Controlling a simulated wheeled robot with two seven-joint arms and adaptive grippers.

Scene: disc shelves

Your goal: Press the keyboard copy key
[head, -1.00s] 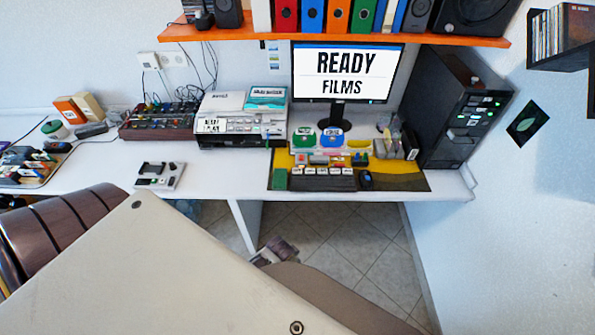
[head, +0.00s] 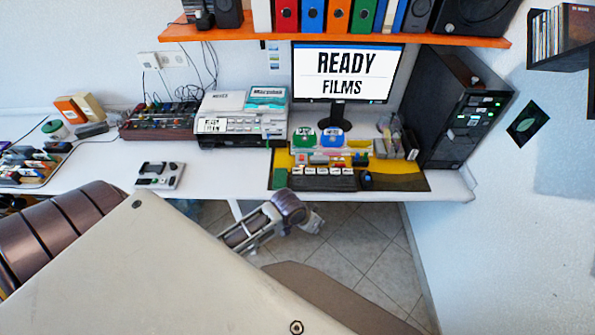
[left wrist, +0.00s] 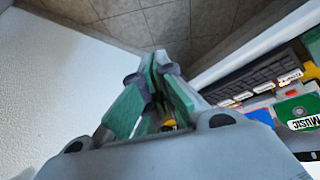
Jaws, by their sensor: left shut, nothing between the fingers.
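The dark keyboard (head: 328,183) lies on a yellow and dark mat at the desk's front edge, below the monitor. A row of white labelled keys runs along its back; the labels are too small to read in the head view, so I cannot tell the copy key there. My left gripper (head: 314,223) is below the desk's front edge in the picture, apart from the keyboard. Its green fingers (left wrist: 160,60) are shut and empty. My right gripper is not in view.
A mouse (head: 366,181) is right of the keyboard. Green and blue discs (head: 332,136) stand behind it, under the monitor (head: 345,72). A black computer tower (head: 463,110) stands at right. A small grey device (head: 160,176) lies left on the white desk.

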